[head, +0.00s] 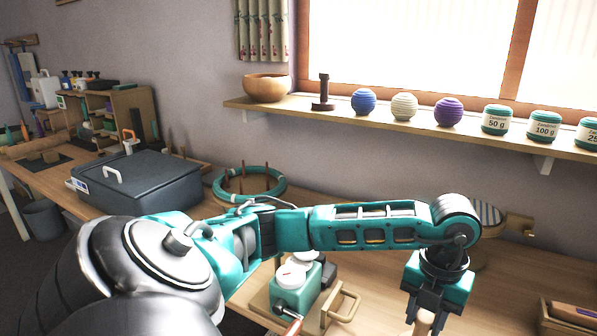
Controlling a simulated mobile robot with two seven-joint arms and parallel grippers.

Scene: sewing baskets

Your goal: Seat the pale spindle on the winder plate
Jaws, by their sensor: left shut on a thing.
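My left gripper (425,314) hangs down at the lower right of the head view, with its fingers closed around a pale, light-wood piece (424,323), which looks like the pale spindle. Only its top shows; the rest is cut off by the bottom edge. A teal winder (312,290) with a pale round plate (291,276) stands on a wooden board, left of the gripper and apart from it. My left forearm passes above and behind the winder. My right gripper is out of view.
A dark grey lidded box (140,181) and a teal ring (222,192) around wooden pegs stand on the bench to the left. A wall shelf (390,118) holds a bowl, yarn balls and teal tins. A wooden tray (566,318) is at the lower right. Bench between gripper and tray is clear.

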